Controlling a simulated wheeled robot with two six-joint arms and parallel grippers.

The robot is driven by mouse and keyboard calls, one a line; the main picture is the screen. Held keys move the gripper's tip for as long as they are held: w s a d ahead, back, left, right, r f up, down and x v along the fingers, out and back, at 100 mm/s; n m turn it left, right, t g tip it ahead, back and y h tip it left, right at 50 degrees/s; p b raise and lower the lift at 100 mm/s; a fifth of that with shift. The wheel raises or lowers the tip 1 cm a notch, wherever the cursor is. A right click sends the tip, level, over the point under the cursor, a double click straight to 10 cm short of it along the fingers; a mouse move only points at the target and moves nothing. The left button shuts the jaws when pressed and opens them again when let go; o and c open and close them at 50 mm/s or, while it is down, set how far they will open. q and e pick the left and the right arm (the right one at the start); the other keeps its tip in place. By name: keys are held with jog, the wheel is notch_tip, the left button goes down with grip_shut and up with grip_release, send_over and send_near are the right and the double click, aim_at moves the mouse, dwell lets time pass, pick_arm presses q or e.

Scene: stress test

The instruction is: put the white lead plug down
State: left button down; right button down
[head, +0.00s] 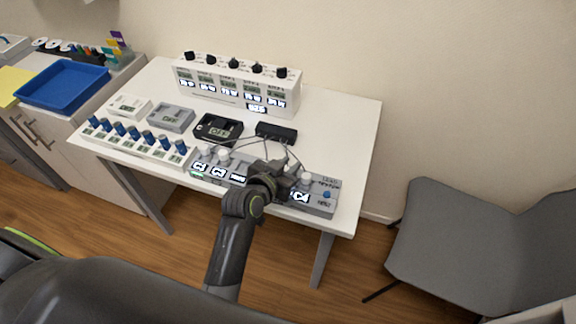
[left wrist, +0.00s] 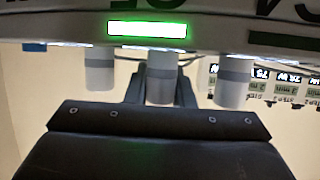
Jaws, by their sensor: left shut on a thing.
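A grey panel (head: 322,209) with lit labels lies along the front of the white table. Several white plugs stand on it, such as one (head: 223,156) left of my gripper and one (head: 304,178) right of it. My left gripper (head: 270,170) is low over the panel's middle and hides what it holds in the head view. In the left wrist view it is shut on the middle white plug (left wrist: 160,85), which has a grey band. Similar plugs flank it at left (left wrist: 99,70) and right (left wrist: 233,80). A green-lit label (left wrist: 147,29) shows at the panel edge. I cannot tell whether the held plug is seated.
A black box (head: 276,133) with thin dark leads sits behind the panel. A row of blue-capped items (head: 134,133), small meters (head: 217,128) and a white knob unit (head: 236,85) fill the table's left and back. The table's right side is clear. A grey chair (head: 470,235) stands right.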

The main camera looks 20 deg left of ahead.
pick_arm(q)
jog(key=shift+f, duration=0.15)
jog(key=c, duration=1.3)
grip_release()
jog(key=shift+o, duration=0.2)
pick_arm(e)
jog(key=shift+s+a+f, duration=0.1)
jog(key=shift+s+a, duration=0.05)
jog(key=shift+a, duration=0.25)
